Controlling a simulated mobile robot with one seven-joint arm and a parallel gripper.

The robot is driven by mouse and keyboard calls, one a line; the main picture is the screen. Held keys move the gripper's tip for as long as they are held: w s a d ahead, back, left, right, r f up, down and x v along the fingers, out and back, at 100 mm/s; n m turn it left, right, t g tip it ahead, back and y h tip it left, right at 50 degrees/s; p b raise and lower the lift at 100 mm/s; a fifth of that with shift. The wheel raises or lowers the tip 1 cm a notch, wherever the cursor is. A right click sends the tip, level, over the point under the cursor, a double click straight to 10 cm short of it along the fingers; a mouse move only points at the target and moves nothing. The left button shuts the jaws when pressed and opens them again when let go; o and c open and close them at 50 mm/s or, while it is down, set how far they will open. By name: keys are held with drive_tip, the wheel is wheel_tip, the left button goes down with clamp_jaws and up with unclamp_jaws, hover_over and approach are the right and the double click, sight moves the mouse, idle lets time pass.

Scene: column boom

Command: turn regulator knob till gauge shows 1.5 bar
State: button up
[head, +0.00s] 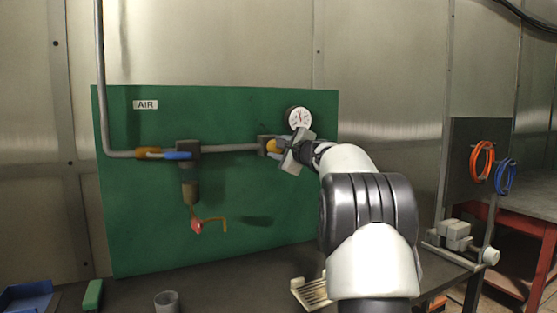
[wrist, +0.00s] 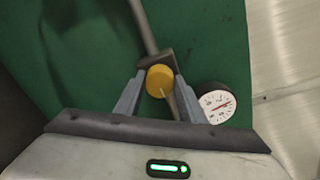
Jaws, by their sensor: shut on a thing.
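The yellow regulator knob (wrist: 160,80) faces the wrist camera, with a pale line on its face. In the head view the knob (head: 272,146) shows at the left of my gripper. My gripper (wrist: 151,88) has one finger on each side of the knob and is shut on it. In the head view my gripper (head: 283,148) partly hides the regulator. The round white gauge (head: 298,118) sits just above the regulator. In the wrist view the gauge (wrist: 216,103) shows a red needle, but its numbers are too small to read.
The green panel (head: 130,220) carries an AIR label (head: 145,104), a grey pipe, a blue-handled valve (head: 178,155) and a filter with a red tag (head: 197,227). A cup (head: 166,301) and a green block (head: 93,294) stand on the bench below. Hose coils (head: 482,161) hang at right.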

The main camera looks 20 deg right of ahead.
drive_tip(key=shift+f+n+h+b, duration=0.15)
drive_tip(key=shift+n+h+b, duration=0.15)
drive_tip(key=shift+n+b, duration=2.65)
drive_tip(key=shift+n+p, duration=0.4)
drive_tip(key=shift+n, duration=0.15)
drive_tip(key=o, duration=1)
drive_tip(key=shift+o, duration=0.2)
drive_tip(key=s+r+b, duration=0.1)
drive_tip(key=s+b, duration=0.1)
drive_tip(key=s, duration=1.5)
drive_tip(key=shift+s+d+b, duration=0.2)
drive_tip(key=shift+d+b, duration=0.05)
drive_tip(key=shift+b, duration=0.1)
